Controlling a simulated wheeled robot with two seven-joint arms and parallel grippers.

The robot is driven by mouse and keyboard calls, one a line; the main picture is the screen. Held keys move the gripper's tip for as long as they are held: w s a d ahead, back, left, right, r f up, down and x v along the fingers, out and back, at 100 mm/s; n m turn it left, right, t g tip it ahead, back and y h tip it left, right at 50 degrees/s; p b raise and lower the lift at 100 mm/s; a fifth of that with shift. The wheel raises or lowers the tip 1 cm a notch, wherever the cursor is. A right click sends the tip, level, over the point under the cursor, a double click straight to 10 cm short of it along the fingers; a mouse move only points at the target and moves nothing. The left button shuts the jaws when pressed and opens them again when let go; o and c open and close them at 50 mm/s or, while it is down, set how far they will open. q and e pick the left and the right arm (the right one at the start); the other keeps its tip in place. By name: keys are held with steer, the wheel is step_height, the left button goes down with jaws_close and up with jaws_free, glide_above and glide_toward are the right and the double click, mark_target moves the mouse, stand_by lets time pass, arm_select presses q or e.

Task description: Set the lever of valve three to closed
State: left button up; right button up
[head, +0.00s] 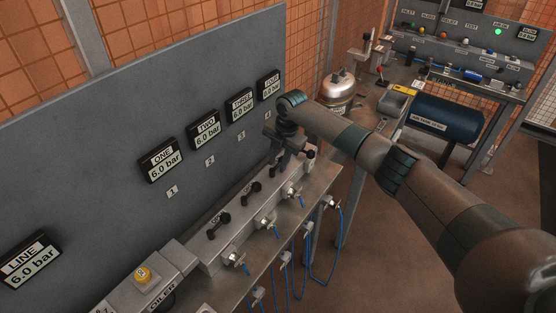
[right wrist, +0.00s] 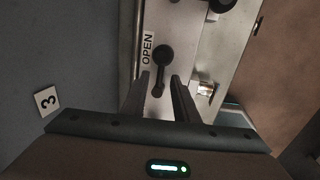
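The black lever of valve three (right wrist: 164,62) shows in the right wrist view, beside a label reading OPEN (right wrist: 147,48) on the pale valve housing. A "3" tag (right wrist: 47,101) is on the grey panel to the left. My right gripper (right wrist: 161,82) is open, with one finger on each side of the lever's narrow end; I cannot tell whether either touches it. In the head view, my right gripper (head: 284,148) is over the valve row and largely hides this lever. The THREE display (head: 241,105) reads 6.0 bar. My left gripper is out of view.
Two other black levers (head: 218,226) (head: 250,191) stand nearer along the row. Fittings with blue hoses (head: 268,221) hang along its front. The upright grey panel (head: 90,165) closes off the left side. A metal vessel (head: 338,87) and a blue tank (head: 445,117) stand beyond.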

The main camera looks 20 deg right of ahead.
jaws_close()
stand_by(1.4)
